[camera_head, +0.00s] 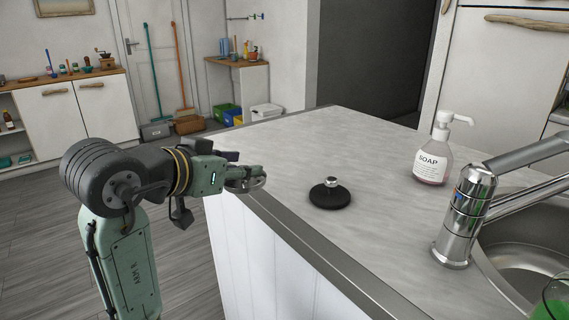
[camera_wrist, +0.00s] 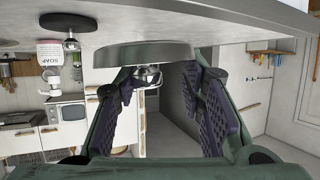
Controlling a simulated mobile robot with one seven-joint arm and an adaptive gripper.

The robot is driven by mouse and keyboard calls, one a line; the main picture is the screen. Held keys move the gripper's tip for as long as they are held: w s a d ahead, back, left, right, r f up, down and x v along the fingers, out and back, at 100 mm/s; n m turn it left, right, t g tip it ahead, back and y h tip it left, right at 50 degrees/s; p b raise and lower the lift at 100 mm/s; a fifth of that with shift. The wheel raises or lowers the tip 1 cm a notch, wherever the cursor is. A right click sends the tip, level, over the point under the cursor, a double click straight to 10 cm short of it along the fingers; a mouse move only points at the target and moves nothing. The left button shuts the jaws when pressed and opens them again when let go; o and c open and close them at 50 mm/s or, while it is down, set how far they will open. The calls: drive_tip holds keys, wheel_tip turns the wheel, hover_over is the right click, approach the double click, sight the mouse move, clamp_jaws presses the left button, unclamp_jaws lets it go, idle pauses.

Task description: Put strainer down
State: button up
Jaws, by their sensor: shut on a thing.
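The strainer (camera_head: 246,185), a grey metal disc, is held at the counter's left edge in the head view. In the wrist view, which looks upside down, the strainer (camera_wrist: 140,55) shows its wide rim and a shiny knob between my fingers. My gripper (camera_head: 254,171) is shut on it; its two ridged fingers (camera_wrist: 160,76) sit either side of the knob. The disc is close to the counter surface; I cannot tell whether it touches. The grey countertop (camera_head: 370,150) stretches to the right of my gripper.
A black disc with a silver knob (camera_head: 330,194) lies on the counter right of my gripper. A soap bottle (camera_head: 434,155), a chrome tap (camera_head: 462,215) and a sink (camera_head: 535,245) are farther right. The counter between my gripper and the black disc is clear.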

drive_tip(key=shift+s+r, duration=0.15)
drive_tip(key=p, duration=0.3)
hover_over(277, 168)
drive_tip(key=s, duration=0.1)
drive_tip(key=shift+a+f, duration=0.15)
drive_tip(key=shift+f, duration=0.55)
drive_tip(key=shift+w+d+p, duration=0.25)
drive_tip(key=shift+w+p, duration=0.1)
drive_tip(key=shift+w, duration=0.2)
drive_tip(key=shift+a+f, duration=0.1)
drive_tip(key=shift+f, duration=0.75)
drive_tip(key=shift+s+f+p, duration=0.1)
drive_tip(key=shift+f+p, duration=0.5)
drive_tip(key=shift+f, duration=0.2)
drive_tip(key=shift+f, duration=0.2)
drive_tip(key=o, duration=0.9)
